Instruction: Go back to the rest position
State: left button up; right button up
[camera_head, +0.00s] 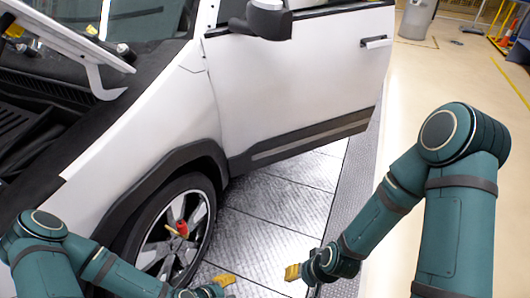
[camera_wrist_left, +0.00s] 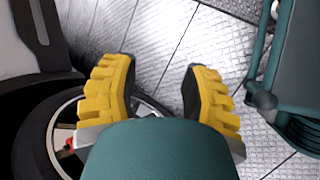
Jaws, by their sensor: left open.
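My left gripper (camera_head: 222,282) is low in the head view, beside the front wheel of the white car, with only its yellow tip showing. In the left wrist view its two yellow ridged fingers (camera_wrist_left: 158,82) stand wide apart with nothing between them. My right gripper (camera_head: 293,272) is to the right of it, over the metal floor; only a small yellow part shows, so its opening cannot be made out. Nothing is seen in it.
The white car (camera_head: 150,110) fills the left, its front door (camera_head: 300,85) swung open. Metal floor plates (camera_head: 285,205) lie between the car and my right arm. A grey bin (camera_head: 415,18) stands far back.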

pick_arm(q)
notch_tip(320, 180, up, 8)
jog(key=w+m+g+y, duration=0.1)
jog(key=m+g+y, duration=0.1)
jog(key=m, duration=1.2)
jog(key=shift+d+g, duration=0.45)
jog(key=shift+g, duration=0.45)
jog(key=shift+w+d+f, duration=0.1)
